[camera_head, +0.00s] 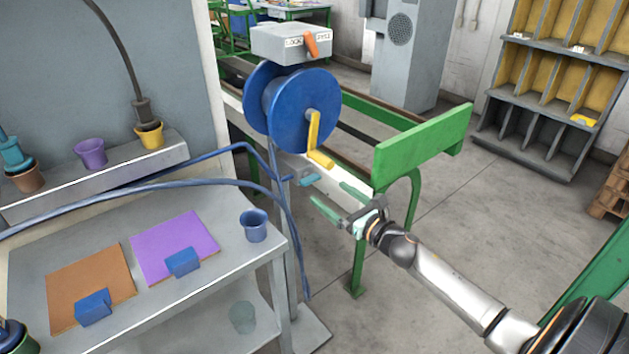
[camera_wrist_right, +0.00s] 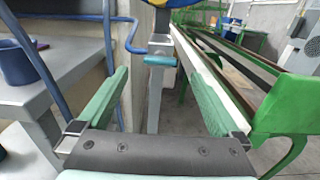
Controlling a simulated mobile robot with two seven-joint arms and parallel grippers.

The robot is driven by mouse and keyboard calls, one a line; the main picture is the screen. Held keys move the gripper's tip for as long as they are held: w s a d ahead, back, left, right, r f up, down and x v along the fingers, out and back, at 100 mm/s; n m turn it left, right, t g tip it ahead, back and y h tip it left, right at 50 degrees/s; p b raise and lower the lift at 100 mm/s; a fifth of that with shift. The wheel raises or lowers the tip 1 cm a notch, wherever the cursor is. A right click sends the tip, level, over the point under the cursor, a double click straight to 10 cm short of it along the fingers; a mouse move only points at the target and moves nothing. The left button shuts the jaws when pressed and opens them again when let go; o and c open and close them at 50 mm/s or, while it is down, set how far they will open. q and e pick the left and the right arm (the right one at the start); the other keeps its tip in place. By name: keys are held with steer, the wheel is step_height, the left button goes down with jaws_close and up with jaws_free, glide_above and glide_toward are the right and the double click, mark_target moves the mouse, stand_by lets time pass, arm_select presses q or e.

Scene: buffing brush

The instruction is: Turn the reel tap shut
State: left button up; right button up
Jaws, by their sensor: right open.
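The reel tap's teal handle (camera_head: 310,179) sits on the grey post just below the blue reel (camera_head: 292,108). In the right wrist view the teal handle (camera_wrist_right: 160,61) lies crosswise on the post, ahead of the gap between my fingers. My right gripper (camera_head: 330,194) is open and empty, its green fingers spread just in front of and below the tap. In the right wrist view the fingers (camera_wrist_right: 158,84) stand either side of the post, apart from the tap. My left gripper is not in view.
A yellow crank (camera_head: 316,140) hangs from the reel, close above the tap. A grey box (camera_head: 290,43) with an orange lever tops the reel. Blue hoses (camera_head: 250,189) run left over the grey bench (camera_head: 215,270). A green rail (camera_head: 425,145) stands right of the tap.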

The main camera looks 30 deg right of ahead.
mark_target(313, 180)
steer(key=w, duration=0.6)
steer(key=shift+w+a, duration=0.25)
steer(key=shift+w, duration=0.55)
steer(key=shift+c, duration=0.2)
steer(key=c, duration=1.3)
